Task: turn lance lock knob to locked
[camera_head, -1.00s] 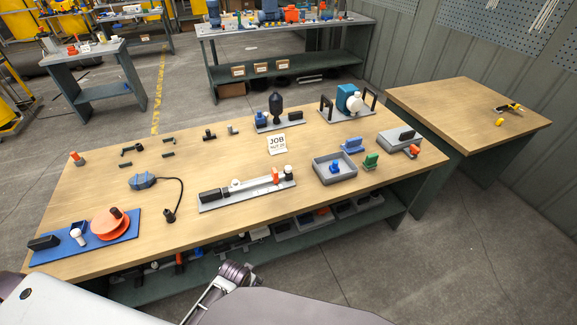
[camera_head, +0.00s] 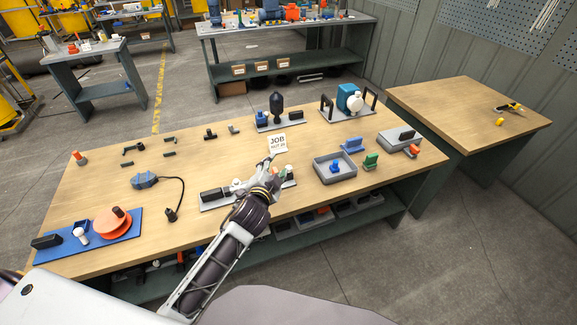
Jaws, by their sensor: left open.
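The lance assembly sits on a long grey plate (camera_head: 218,205) near the front middle of the workbench. Its black block (camera_head: 213,194) shows at the left end, and a small white knob (camera_head: 290,169) shows at the right end. My left gripper (camera_head: 277,169) is open over the right part of the plate. My left gripper and wrist hide the middle of the lance and its upright orange part. I cannot tell whether the fingers touch anything, or which way the lock knob is turned. My right gripper is not in view.
A "JOB" card (camera_head: 278,143) stands just behind the gripper. A grey tray (camera_head: 334,170) with a blue part is to the right, beside a green part (camera_head: 371,161). A blue board (camera_head: 82,243) with an orange wheel lies at left.

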